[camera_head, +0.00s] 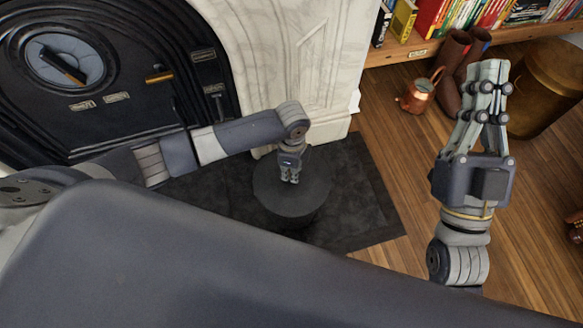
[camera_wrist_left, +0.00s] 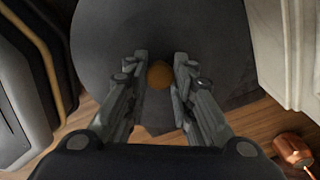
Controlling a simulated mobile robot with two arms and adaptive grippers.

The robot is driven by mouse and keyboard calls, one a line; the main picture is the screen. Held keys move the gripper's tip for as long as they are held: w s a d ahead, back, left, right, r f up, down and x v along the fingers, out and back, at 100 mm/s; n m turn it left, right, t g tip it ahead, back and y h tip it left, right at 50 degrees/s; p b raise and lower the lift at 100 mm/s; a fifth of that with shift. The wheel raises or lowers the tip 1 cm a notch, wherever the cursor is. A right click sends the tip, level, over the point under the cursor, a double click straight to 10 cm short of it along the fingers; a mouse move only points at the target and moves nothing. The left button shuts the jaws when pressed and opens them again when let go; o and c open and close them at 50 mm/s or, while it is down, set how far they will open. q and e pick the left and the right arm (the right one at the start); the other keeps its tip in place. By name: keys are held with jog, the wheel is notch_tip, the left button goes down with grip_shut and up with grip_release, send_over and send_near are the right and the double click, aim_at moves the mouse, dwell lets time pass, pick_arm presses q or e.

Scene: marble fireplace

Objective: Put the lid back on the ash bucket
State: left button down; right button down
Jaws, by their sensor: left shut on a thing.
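The dark round lid (camera_head: 268,188) lies level over the dark hearth slab, below my left gripper (camera_head: 290,178). In the left wrist view the dark disc (camera_wrist_left: 125,35) spreads ahead of the fingers, with a round brownish knob (camera_wrist_left: 160,75) between them. My left gripper (camera_wrist_left: 160,78) is shut on this knob. A dark form shows under the lid's front edge; I cannot tell whether it is the bucket or shadow, nor whether the lid touches anything below. My right gripper (camera_head: 490,80) is raised at the right, its fingertips together, empty.
The black stove front (camera_head: 130,125) and white marble surround (camera_head: 310,50) stand behind the slab (camera_head: 365,200). At the back right are a copper jug (camera_head: 418,95), brown boots (camera_head: 450,65), a brass container (camera_head: 550,85) and a bookshelf (camera_head: 420,45).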

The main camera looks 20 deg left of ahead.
dwell(0.7)
jog(key=shift+w+f, duration=0.25)
jog(key=shift+w+f+g, duration=0.25)
jog(key=shift+w+g, duration=0.05)
jog(key=shift+g, duration=0.2)
jog(key=shift+w+f, duration=0.1)
jog(key=shift+f, duration=0.2)
jog(key=shift+f, duration=0.15)
pick_arm(q)
jog(key=shift+f+p, duration=0.1)
jog(key=shift+p, duration=0.2)
pick_arm(e)
jog(key=shift+w+a+f+g, duration=0.1)
jog(key=shift+w+f+g, duration=0.1)
jog(key=shift+g, duration=0.1)
jog(key=shift+w+f+g+h, duration=0.2)
jog(key=shift+f+g+h, duration=0.05)
jog(key=shift+g+h, duration=0.05)
jog(key=shift+w+f+g, duration=0.3)
jog(key=shift+f, duration=0.1)
